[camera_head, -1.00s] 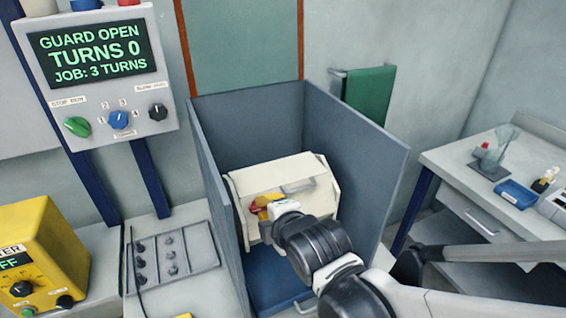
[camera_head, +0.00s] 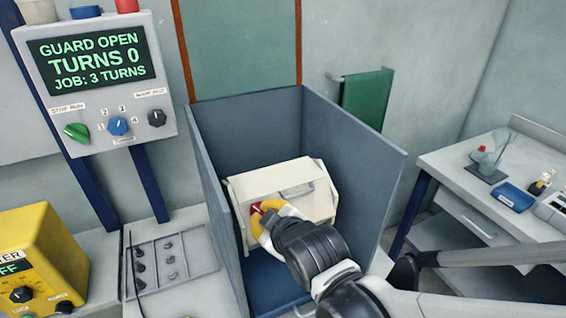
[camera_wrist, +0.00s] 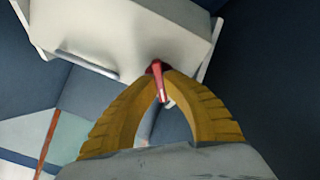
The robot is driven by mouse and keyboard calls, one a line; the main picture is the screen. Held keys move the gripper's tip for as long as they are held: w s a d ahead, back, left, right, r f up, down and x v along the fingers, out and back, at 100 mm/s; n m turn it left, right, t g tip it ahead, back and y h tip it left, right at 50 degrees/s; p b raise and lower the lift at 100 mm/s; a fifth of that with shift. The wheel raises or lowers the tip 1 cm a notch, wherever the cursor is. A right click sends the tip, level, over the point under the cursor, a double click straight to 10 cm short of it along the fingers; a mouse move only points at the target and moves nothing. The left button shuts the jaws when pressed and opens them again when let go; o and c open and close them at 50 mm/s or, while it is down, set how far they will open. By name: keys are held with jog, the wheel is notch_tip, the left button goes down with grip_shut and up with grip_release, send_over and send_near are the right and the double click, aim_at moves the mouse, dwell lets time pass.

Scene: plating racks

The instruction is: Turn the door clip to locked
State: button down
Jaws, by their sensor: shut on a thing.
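The door clip is a small red lever (camera_wrist: 156,70) on the front of a cream box with a door (camera_head: 265,183). In the head view the red clip (camera_head: 256,207) shows at the door's left part, partly hidden by my gripper. My gripper (camera_head: 263,217) has yellow ribbed fingers. In the wrist view its fingertips (camera_wrist: 160,82) close around the red clip, one on each side. I cannot tell from these views whether the clip is at locked. The door looks closed, with a grey handle (camera_head: 296,190).
The cream box stands inside a blue-grey walled enclosure (camera_head: 222,190), whose walls flank my arm. A control panel (camera_head: 100,85) at the left reads "GUARD OPEN, TURNS 0, JOB: 3 TURNS". A yellow unit (camera_head: 35,245) stands at lower left, a side table (camera_head: 450,170) at right.

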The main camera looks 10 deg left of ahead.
jog(key=m, duration=0.3)
jog(key=shift+m, duration=2.1)
jog(key=c, duration=1.5)
grip_release()
jog(key=v, duration=1.2)
